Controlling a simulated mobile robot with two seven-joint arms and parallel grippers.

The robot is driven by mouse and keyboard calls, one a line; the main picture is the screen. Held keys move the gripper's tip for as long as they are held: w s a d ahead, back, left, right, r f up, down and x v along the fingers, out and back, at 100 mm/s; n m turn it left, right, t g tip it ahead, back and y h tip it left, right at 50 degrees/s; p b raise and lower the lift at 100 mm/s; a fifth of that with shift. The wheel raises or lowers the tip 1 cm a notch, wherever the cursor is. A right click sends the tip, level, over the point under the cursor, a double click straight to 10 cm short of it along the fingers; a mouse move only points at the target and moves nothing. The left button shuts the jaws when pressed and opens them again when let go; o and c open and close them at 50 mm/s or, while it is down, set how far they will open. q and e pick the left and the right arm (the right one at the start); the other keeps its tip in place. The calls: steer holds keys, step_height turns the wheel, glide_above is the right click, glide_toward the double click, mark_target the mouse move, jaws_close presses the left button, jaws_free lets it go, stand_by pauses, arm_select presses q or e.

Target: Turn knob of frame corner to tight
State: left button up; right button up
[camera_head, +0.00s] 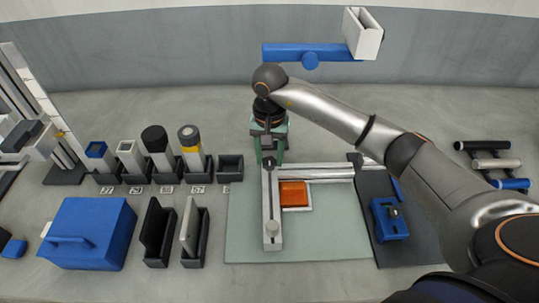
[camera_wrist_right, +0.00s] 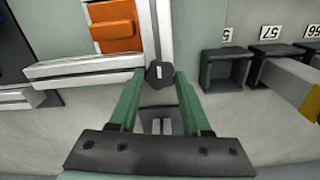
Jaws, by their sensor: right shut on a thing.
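The pale frame (camera_head: 272,205) lies on the grey-green mat (camera_head: 330,245), with an orange block (camera_head: 293,194) inside its corner. In the right wrist view the frame (camera_wrist_right: 90,68) and the orange block (camera_wrist_right: 113,27) show beyond the fingers. A dark knob (camera_wrist_right: 160,74) with a small white mark sits at the frame's corner. My right gripper (camera_head: 269,158) reaches down over this corner. Its green fingers are shut on the knob, one on each side, as the right wrist view shows. My left gripper is not in view.
Several dark holders with upright items (camera_head: 158,150) stand left of the mat, beside an empty dark holder (camera_head: 230,168). A blue box (camera_head: 88,235) stands front left. A dark panel with a blue fixture (camera_head: 388,222) lies right of the frame. The front of the mat is clear.

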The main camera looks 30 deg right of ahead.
jaws_close()
